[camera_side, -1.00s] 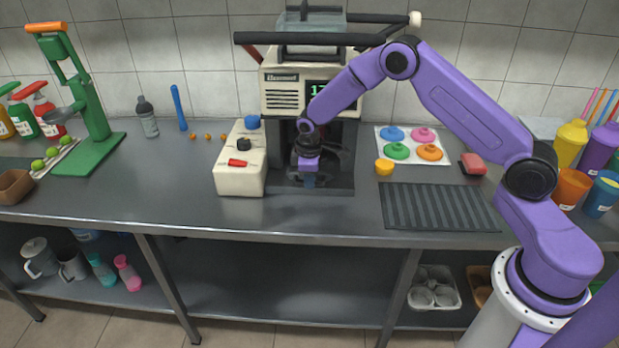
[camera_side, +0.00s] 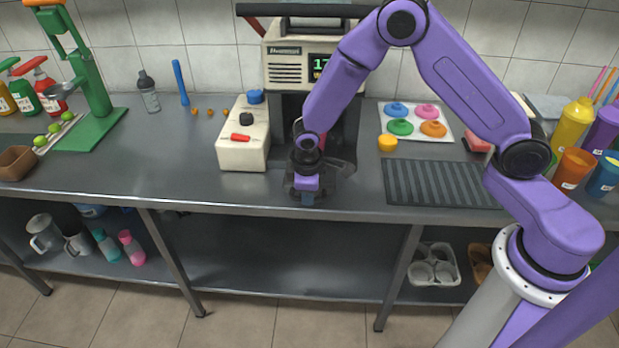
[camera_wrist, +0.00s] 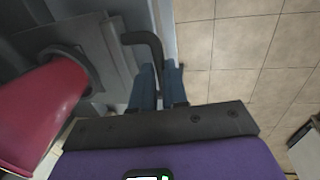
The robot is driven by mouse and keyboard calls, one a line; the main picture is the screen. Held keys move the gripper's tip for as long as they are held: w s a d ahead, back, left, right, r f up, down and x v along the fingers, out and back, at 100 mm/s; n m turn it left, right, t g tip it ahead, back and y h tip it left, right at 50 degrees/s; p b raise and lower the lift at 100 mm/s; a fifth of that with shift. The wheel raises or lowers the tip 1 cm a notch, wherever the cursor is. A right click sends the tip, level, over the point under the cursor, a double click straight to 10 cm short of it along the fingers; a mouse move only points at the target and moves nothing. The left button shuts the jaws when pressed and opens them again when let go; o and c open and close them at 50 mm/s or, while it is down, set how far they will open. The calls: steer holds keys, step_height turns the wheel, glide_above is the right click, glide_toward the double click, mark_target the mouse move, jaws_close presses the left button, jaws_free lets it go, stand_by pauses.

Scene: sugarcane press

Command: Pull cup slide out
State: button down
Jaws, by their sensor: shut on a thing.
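The cup slide (camera_side: 342,168) is a dark plate at the base of the sugarcane press (camera_side: 290,65), extending from it toward the front of the counter. Its black bent handle (camera_wrist: 147,42) shows in the wrist view. My gripper (camera_side: 307,200) is shut on this handle near the counter's front edge; its blue fingertips (camera_wrist: 160,78) show in the wrist view. A red-pink cup (camera_wrist: 38,108) sits in a round holder on the slide. In the side view the cup is mostly hidden behind my arm.
A cream control box (camera_side: 243,148) with a red switch stands just left of the slide. A ribbed dark mat (camera_side: 440,183) and a yellow piece (camera_side: 388,144) lie to the right. The counter's front edge is close to my gripper, with open floor (camera_wrist: 235,50) beyond.

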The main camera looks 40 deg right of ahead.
steer(key=shift+s+a, duration=0.7)
steer(key=c, duration=1.1)
jaws_free()
steer(key=shift+c, duration=0.2)
step_height(320, 180, up, 17)
steer(key=s+a, duration=0.2)
steer(key=shift+s, duration=0.15)
